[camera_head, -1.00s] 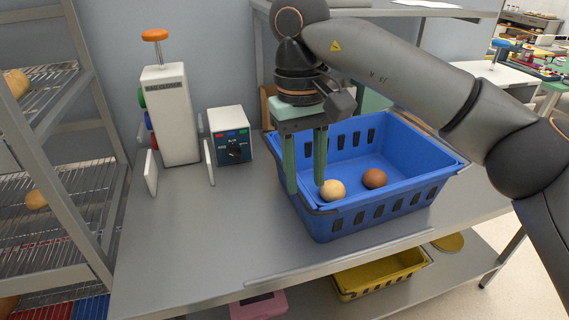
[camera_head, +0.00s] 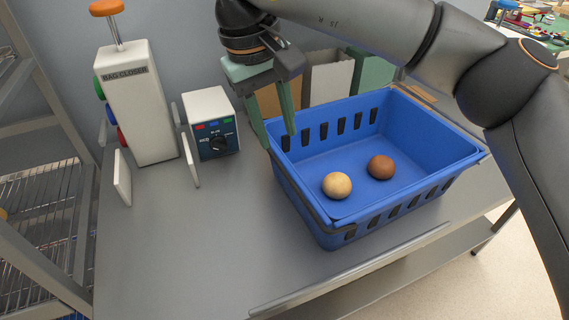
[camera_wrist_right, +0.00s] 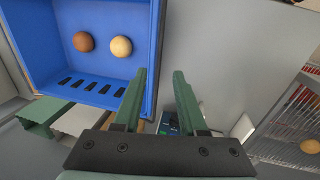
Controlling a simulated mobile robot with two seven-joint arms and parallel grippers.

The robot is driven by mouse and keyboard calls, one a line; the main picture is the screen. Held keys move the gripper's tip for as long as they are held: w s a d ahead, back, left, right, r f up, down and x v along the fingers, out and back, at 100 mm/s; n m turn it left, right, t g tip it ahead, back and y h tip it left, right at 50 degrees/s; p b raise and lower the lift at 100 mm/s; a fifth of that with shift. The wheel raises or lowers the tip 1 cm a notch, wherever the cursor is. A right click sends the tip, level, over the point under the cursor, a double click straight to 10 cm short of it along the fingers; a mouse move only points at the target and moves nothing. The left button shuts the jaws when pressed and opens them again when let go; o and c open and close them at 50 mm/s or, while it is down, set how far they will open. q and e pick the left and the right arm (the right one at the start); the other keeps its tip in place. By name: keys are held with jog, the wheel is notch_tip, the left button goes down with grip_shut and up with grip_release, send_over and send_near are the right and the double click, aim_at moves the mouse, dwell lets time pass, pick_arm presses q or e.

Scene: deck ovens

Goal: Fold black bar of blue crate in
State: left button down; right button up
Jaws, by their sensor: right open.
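The blue crate (camera_head: 350,215) stands on the grey table and holds a pale ball (camera_head: 337,185) and a brown ball (camera_head: 381,167). A thin black bar (camera_head: 306,201) shows along its left rim and bends around the front left corner; its exact position against the rim is hard to tell. My right gripper (camera_head: 279,139) is open and empty, pointing down at the crate's back left corner. In the right wrist view, the crate (camera_wrist_right: 157,35) lies at upper left and its edge runs toward the space between my open fingers (camera_wrist_right: 160,74). My left gripper is not in view.
A white bag closer (camera_head: 140,110) and a small white control box (camera_head: 212,125) stand left of the crate. Paper bags (camera_head: 330,78) stand behind it. A wire rack (camera_head: 40,225) is at far left. The tabletop in front of the control box is clear.

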aim_at(290, 178)
jog(key=f, duration=0.3)
jog(key=d+f, duration=0.1)
jog(key=f, duration=0.2)
jog(key=d+f, duration=0.1)
jog(key=f, duration=0.3)
jog(key=shift+w, duration=0.4)
grip_shut()
